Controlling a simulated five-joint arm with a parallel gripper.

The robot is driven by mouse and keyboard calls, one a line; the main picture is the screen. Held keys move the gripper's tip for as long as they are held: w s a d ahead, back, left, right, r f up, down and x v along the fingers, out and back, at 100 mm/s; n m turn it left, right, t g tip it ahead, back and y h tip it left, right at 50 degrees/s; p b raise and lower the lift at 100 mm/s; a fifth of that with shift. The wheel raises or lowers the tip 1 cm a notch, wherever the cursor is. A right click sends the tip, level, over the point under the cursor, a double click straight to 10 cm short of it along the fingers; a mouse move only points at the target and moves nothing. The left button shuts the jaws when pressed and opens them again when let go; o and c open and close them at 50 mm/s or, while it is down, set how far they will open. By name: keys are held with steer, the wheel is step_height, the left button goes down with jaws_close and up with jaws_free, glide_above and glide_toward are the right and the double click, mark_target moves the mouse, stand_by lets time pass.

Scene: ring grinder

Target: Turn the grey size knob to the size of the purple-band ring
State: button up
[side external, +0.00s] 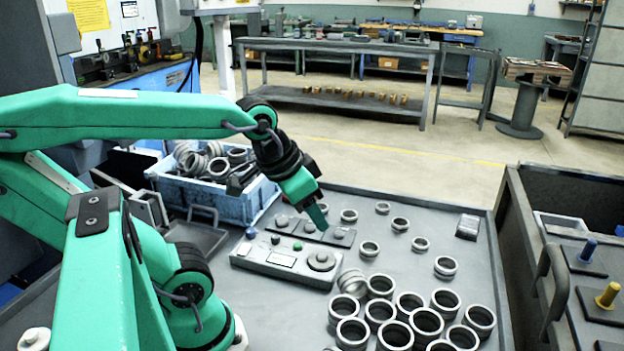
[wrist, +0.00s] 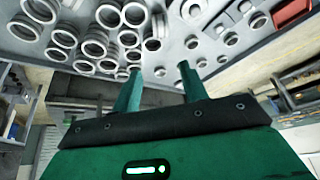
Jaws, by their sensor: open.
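The grey size knob (side external: 321,260) is a round dial at the right end of a control panel (side external: 262,264) on the grey table. The panel also carries a small display and a green button. In the wrist view a round grey knob (wrist: 193,9) shows at the top edge. My gripper (side external: 320,222) hangs above and behind the panel, apart from the knob. In the wrist view its two fingers are spread and empty (wrist: 160,76). Many metal rings (side external: 426,322) lie on the table; I cannot make out a purple band on any. The knob's setting is too small to read.
A blue crate (side external: 178,192) full of rings stands behind the panel. Low dark blocks with round knobs (side external: 340,235) sit close under my gripper. A grey bin (side external: 548,225) with a handle stands at the right. Bare table lies between the ring groups.

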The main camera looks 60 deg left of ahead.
steer(key=w+a+f+g, duration=0.3)
steer(key=a+f, duration=0.3)
steer(key=a, duration=0.6)
steer(key=g, duration=0.2)
glide_above(276, 236)
steer(key=shift+m, duration=0.4)
step_height(276, 236, down, 6)
steer(key=shift+s+f, duration=0.1)
steer(key=shift+f, duration=0.15)
steer(key=shift+f, duration=0.15)
steer(key=shift+f, duration=3.75)
jaws_close()
